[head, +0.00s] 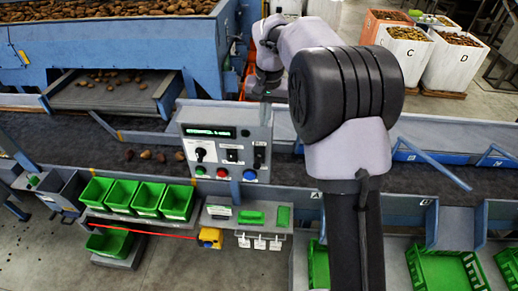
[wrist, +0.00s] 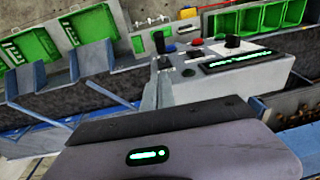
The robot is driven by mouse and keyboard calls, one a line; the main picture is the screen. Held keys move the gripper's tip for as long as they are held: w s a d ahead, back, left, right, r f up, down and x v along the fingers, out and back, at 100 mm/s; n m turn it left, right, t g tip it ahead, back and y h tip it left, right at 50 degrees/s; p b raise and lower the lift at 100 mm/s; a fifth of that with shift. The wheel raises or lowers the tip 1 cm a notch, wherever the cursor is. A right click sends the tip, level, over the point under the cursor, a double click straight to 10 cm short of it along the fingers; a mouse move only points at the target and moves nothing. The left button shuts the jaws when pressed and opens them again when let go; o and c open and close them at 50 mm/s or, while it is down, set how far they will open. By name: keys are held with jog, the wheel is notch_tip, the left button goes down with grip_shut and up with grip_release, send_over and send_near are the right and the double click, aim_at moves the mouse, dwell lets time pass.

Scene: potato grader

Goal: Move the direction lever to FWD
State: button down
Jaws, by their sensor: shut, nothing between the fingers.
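The grey control panel (head: 222,120) stands beside the belt, with a lit display at its top. A black lever (head: 259,155) at its right side looks like the direction lever; it also shows in the wrist view (wrist: 158,42), beside the blue button. Its labels are too small to read, so its position is unclear. My gripper (head: 262,93) is shut and empty, behind and above the panel's top right edge, apart from the lever.
The panel also carries a black knob (head: 201,152), a small switch (head: 232,155), and green, red and blue (head: 250,174) buttons. Green bins (head: 147,197) stand in front. A potato hopper (head: 110,40) rises behind left. A dark belt (head: 80,145) runs past the panel.

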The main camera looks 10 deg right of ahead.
send_over(259, 159)
jog(key=d, duration=0.1)
notch_tip(259, 159, down, 9)
jog(key=f, duration=0.1)
jog(key=f+p, duration=0.1)
jog(key=f, duration=0.1)
jog(key=shift+a, duration=0.4)
jog(key=shift+s+a+f+p, duration=0.1)
jog(key=shift+s+f+p, duration=0.1)
jog(key=shift+f+p, duration=0.15)
jog(key=shift+f, duration=0.1)
